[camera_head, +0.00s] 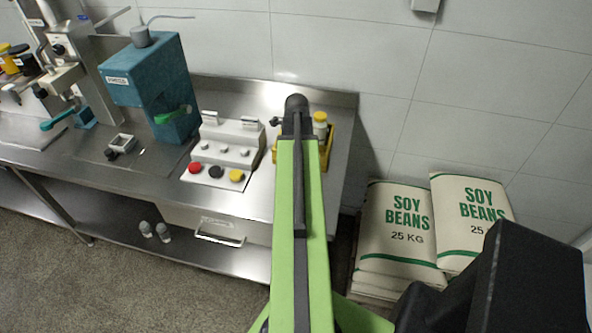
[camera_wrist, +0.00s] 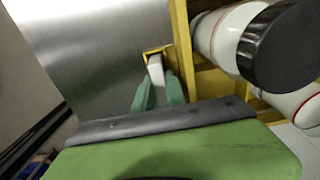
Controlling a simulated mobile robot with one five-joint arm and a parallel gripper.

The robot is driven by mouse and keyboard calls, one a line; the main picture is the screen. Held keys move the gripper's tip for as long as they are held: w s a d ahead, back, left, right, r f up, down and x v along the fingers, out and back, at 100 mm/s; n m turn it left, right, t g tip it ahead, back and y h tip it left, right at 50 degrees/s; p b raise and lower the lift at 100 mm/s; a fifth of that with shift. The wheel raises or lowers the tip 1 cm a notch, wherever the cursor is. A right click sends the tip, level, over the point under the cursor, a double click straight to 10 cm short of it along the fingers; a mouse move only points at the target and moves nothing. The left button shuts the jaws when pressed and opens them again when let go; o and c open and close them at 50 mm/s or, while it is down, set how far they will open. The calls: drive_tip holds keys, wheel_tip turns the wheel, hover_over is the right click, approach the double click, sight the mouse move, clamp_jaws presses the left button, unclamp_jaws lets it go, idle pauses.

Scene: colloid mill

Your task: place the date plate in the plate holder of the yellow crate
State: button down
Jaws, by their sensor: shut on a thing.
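In the wrist view my gripper (camera_wrist: 159,92) has its two green fingertips closed on the small white date plate (camera_wrist: 155,68). The plate's far end is at a small yellow frame, the plate holder (camera_wrist: 157,50), on the side of the yellow crate (camera_wrist: 181,40). The plate appears to be at or inside the holder; I cannot tell how deep it sits. In the head view the yellow crate (camera_head: 329,147) stands at the counter's right end, largely hidden behind my green arm. The gripper and plate are hidden there.
White bottles, one with a black cap (camera_wrist: 282,45), stand in the crate close to the right of my gripper. A control box (camera_head: 220,150) with coloured buttons is left of the crate on the steel counter (camera_head: 250,97). Soy bean sacks (camera_head: 400,225) are on the right.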

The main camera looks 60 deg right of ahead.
drive_tip(key=shift+r, duration=0.15)
drive_tip(key=shift+f, duration=0.25)
drive_tip(key=c, duration=1.6)
unclamp_jaws()
drive_tip(key=shift+c, duration=0.2)
drive_tip(key=shift+r, duration=0.1)
wheel_tip(320, 180, up, 12)
drive_tip(key=p, duration=1.2)
drive_tip(key=shift+r, duration=0.1)
